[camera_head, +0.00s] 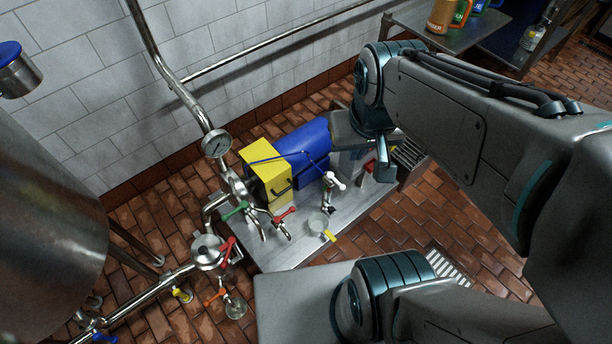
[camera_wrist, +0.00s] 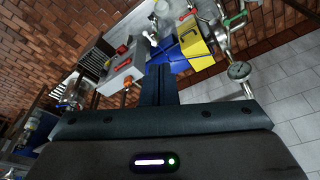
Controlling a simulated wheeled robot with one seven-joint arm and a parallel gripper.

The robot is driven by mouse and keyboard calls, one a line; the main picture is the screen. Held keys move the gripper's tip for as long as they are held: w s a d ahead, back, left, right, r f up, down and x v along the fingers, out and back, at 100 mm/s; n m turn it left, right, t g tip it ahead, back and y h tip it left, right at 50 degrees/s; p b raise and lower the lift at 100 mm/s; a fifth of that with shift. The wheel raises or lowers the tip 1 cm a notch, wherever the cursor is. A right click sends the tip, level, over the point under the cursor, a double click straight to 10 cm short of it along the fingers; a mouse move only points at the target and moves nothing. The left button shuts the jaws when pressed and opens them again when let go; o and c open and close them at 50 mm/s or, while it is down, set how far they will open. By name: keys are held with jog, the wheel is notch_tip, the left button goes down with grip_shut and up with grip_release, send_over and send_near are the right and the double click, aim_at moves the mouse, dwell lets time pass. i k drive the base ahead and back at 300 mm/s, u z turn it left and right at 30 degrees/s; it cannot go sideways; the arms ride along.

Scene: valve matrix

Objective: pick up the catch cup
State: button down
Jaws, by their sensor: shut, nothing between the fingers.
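A small clear cup (camera_head: 317,223), which looks like the catch cup, stands upright on the steel bench top (camera_head: 275,255). A yellow tab (camera_head: 330,235) shows at its front right.
A yellow box (camera_head: 265,175) and a blue case (camera_head: 305,145) stand behind the cup. A white-handled tap (camera_head: 333,181) and a red-handled valve (camera_head: 283,217) are close to it. A steel tank (camera_head: 45,190) and pipes fill the left. The bench's front is clear.

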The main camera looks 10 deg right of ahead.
aim_at(319, 223)
jog(key=u, duration=2.15)
jog(key=k, duration=0.75)
jog(key=z, duration=0.7)
jog(key=i, duration=0.5)
